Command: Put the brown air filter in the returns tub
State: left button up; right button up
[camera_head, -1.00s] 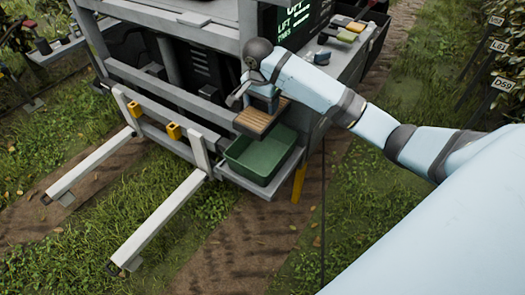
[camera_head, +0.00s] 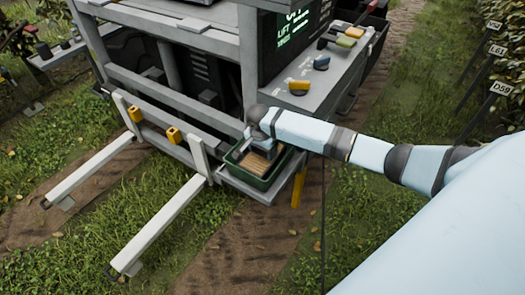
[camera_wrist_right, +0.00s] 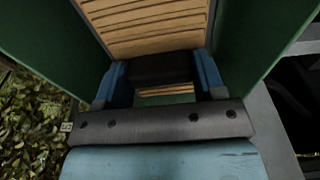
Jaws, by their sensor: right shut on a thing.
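The brown air filter (camera_head: 256,163) has a slatted tan face and is inside the green returns tub (camera_head: 257,184), near its floor. In the right wrist view the filter (camera_wrist_right: 145,24) fills the top middle, with the tub's green walls (camera_wrist_right: 262,35) on both sides. My right gripper (camera_head: 262,147) reaches down into the tub. In the right wrist view its blue fingers (camera_wrist_right: 160,78) are closed on a dark part at the filter's near edge. Whether the filter touches the tub floor is hard to tell. My left gripper is not in view.
The tub stands on a grey shelf (camera_head: 236,182) at the machine's corner. A worktop above has an orange knob (camera_head: 299,87) and a blue knob (camera_head: 321,62). Two pale fork arms (camera_head: 158,225) stick out at left over grass.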

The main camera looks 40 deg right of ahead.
aim_at(260, 158)
jog(key=shift+f, duration=0.35)
jog(key=shift+f, duration=0.1)
jog(key=o, duration=1)
jog(key=shift+r, duration=0.3)
notch_tip(260, 158, up, 12)
jog(key=a, duration=0.1)
jog(key=shift+s+a+f, duration=0.2)
jog(key=shift+s, duration=0.05)
